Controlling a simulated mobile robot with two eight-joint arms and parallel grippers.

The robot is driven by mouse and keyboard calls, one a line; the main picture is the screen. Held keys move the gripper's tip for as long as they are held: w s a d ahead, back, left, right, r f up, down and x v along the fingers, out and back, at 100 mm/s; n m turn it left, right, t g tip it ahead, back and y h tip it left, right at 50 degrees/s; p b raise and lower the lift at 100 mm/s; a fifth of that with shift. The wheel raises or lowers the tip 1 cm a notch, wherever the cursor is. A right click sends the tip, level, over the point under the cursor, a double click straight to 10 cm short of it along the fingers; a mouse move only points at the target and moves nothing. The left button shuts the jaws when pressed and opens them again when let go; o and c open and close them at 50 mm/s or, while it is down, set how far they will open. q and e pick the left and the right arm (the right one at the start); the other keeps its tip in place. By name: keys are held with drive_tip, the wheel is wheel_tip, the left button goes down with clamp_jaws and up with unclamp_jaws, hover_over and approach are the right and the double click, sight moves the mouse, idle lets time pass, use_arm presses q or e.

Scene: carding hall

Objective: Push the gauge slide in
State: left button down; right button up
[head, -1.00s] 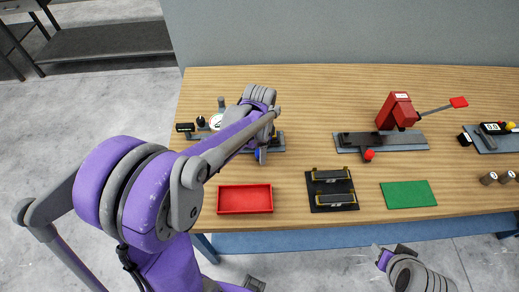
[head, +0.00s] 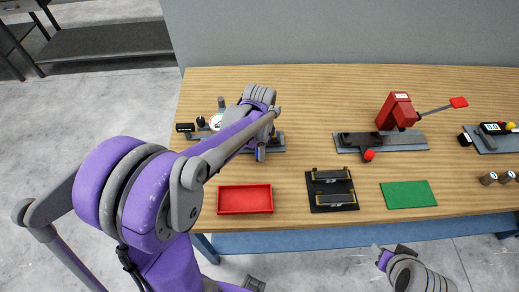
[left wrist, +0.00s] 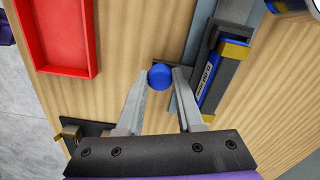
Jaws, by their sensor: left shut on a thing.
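The gauge fixture (head: 278,143) is at the far left of the table, with a white dial (head: 215,122); my left arm covers much of it. In the left wrist view a round blue knob (left wrist: 160,76) sits between the fingertips of my left gripper (left wrist: 161,78), which is shut on it. Beside the knob is a grey rail with a blue labelled block (left wrist: 208,78) that has gold-coloured ends. My left gripper in the head view (head: 260,153) is at the fixture's front edge. My right gripper (head: 394,254) is low in front of the table; its fingers are unclear.
A red tray (head: 245,211) lies in front of the fixture. A black holder with two bars (head: 319,207) and a green mat (head: 408,194) lie to its right. A red press (head: 398,112) stands at the back. Bare table lies between these things.

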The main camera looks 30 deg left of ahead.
use_arm(q)
drive_tip(key=shift+a, duration=0.1)
idle(0.7)
drive_tip(key=s+a, duration=0.2)
drive_tip(key=a, duration=0.1)
drive_tip(key=s+a+b, duration=0.1)
drive_tip(key=s+a, duration=0.1)
drive_tip(key=a, duration=0.1)
drive_tip(key=s+a, duration=0.2)
drive_tip(key=a, duration=0.1)
drive_tip(key=shift+a+b, duration=0.3)
drive_tip(key=shift+a, duration=0.05)
drive_tip(key=shift+s+a, duration=0.2)
drive_tip(key=shift+a, duration=0.05)
use_arm(e)
drive_tip(key=shift+s+d+f, duration=0.1)
drive_tip(key=shift+s+f, duration=0.1)
drive_tip(key=shift+f, duration=0.4)
drive_tip(key=shift+s+f, duration=0.2)
drive_tip(key=shift+f, duration=0.4)
use_arm(q)
drive_tip(key=shift+a, duration=0.1)
drive_tip(key=c, duration=0.8)
unclamp_jaws()
drive_tip(key=shift+o, duration=1.3)
drive_tip(key=shift+s+a, duration=0.1)
use_arm(e)
drive_tip(key=shift+s, duration=0.15)
